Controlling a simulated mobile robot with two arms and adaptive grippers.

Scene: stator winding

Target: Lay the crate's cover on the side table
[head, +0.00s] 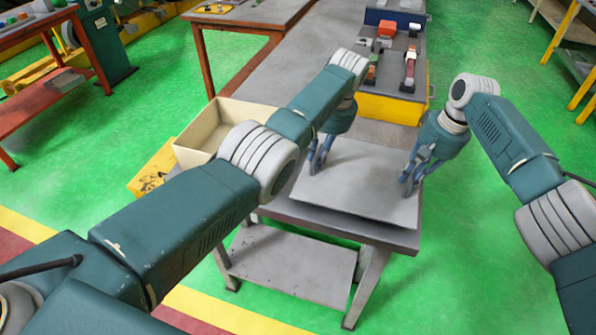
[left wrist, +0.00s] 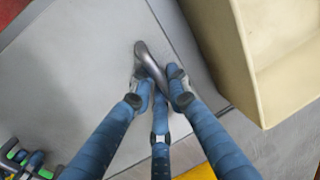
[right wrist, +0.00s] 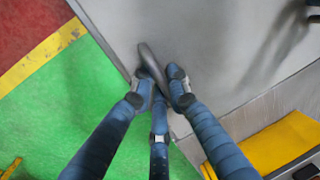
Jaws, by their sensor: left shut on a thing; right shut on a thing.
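The crate's cover (head: 352,195) is a flat pale grey panel lying level at the table (head: 400,238), within its top. I cannot tell whether it touches the surface or is slightly above it. My left gripper (head: 318,162) is shut on the cover's left handle, a dark bar (left wrist: 146,58) in the left wrist view. My right gripper (head: 408,182) is shut on the right handle, a similar bar (right wrist: 148,62) in the right wrist view. The beige crate (head: 196,138) stands open left of the cover, partly hidden by my left arm.
A yellow-sided unit (head: 388,108) with tools on top stands behind the cover. A long grey bench (head: 290,62) runs farther back. A yellow box (head: 152,168) is beside the crate. The table has a lower shelf (head: 290,265). Green floor lies open at right.

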